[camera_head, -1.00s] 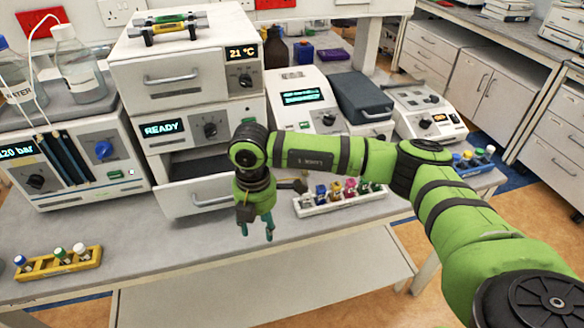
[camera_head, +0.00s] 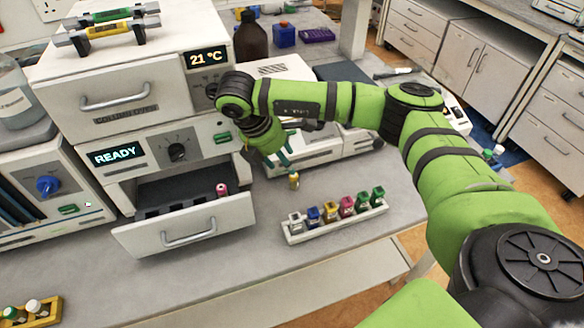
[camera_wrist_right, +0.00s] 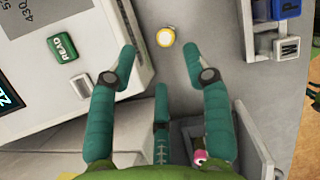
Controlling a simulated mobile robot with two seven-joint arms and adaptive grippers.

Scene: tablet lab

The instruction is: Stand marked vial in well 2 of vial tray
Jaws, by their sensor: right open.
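A small vial with a yellow top (camera_head: 294,181) stands apart on the bench, just below my right gripper (camera_head: 283,160) in the head view. In the right wrist view its round yellow cap (camera_wrist_right: 165,37) lies ahead of and between the spread fingers of the right gripper (camera_wrist_right: 165,68), touching none of them. The gripper is open and empty. A pink-capped vial (camera_head: 222,190) stands at the right of the open drawer (camera_head: 187,232), which has dark wells inside; its cap also shows in the right wrist view (camera_wrist_right: 200,156). I cannot read any mark or well number.
A white rack (camera_head: 340,228) with several coloured, lettered small bottles stands right of the drawer. A yellow rack (camera_head: 40,314) with capped vials is at the lower left. The oven (camera_head: 125,85) and another instrument (camera_head: 290,158) stand close to the arm. Bench before the drawer is clear.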

